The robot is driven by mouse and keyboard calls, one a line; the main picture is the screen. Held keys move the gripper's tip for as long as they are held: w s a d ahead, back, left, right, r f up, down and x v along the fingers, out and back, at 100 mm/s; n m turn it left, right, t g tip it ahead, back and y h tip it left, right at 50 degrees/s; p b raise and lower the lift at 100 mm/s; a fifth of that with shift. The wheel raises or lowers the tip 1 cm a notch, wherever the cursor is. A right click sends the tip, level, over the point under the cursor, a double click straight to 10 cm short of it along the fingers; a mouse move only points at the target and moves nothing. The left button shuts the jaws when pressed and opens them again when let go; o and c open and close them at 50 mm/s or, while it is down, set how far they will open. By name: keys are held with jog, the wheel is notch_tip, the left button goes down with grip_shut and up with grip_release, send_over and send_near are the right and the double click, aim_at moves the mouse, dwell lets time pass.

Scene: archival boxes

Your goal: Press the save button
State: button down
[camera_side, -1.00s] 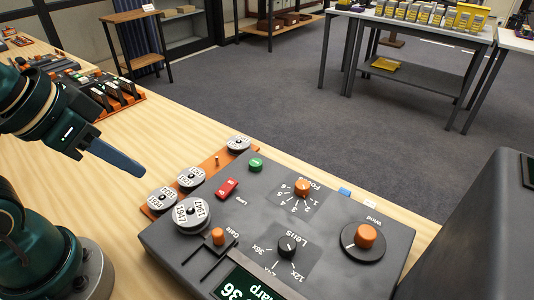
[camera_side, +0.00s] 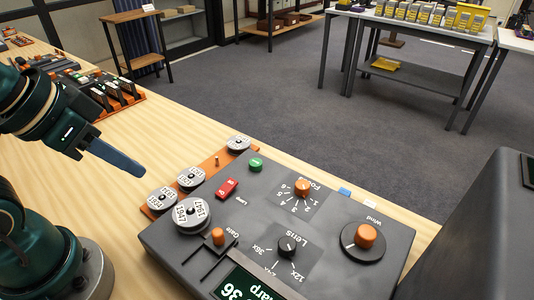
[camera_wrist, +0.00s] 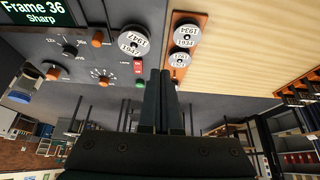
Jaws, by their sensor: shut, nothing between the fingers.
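A round green button (camera_side: 256,164) sits near the far left corner of the dark grey machine panel (camera_side: 330,225); no readable label marks it as save. It also shows in the wrist view (camera_wrist: 139,82), just left of my fingertips. My gripper (camera_side: 140,172) is shut and empty. It hangs over the wooden bench, left of the panel and apart from the button. In the wrist view my gripper (camera_wrist: 160,74) points up the picture, its two fingers together.
Near the button are a red lamp switch (camera_side: 227,188), an orange focus knob (camera_side: 303,188) and numbered reels, one of them (camera_side: 191,214) large. A lit screen (camera_wrist: 38,12) reads "Frame 36 Sharp". An orange wind knob (camera_side: 366,236) stands at the right.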

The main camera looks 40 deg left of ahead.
jog(key=w+a+r+t+y, duration=0.1)
jog(key=w+a+r+t, duration=0.15)
jog(key=w, duration=0.25)
jog(key=m+t, duration=0.1)
jog(key=m, duration=0.7)
send_over(251, 165)
jog(key=f, duration=0.2)
jog(key=shift+r, duration=0.15)
jog(key=shift+f, duration=4.35)
jog(key=shift+f, duration=0.1)
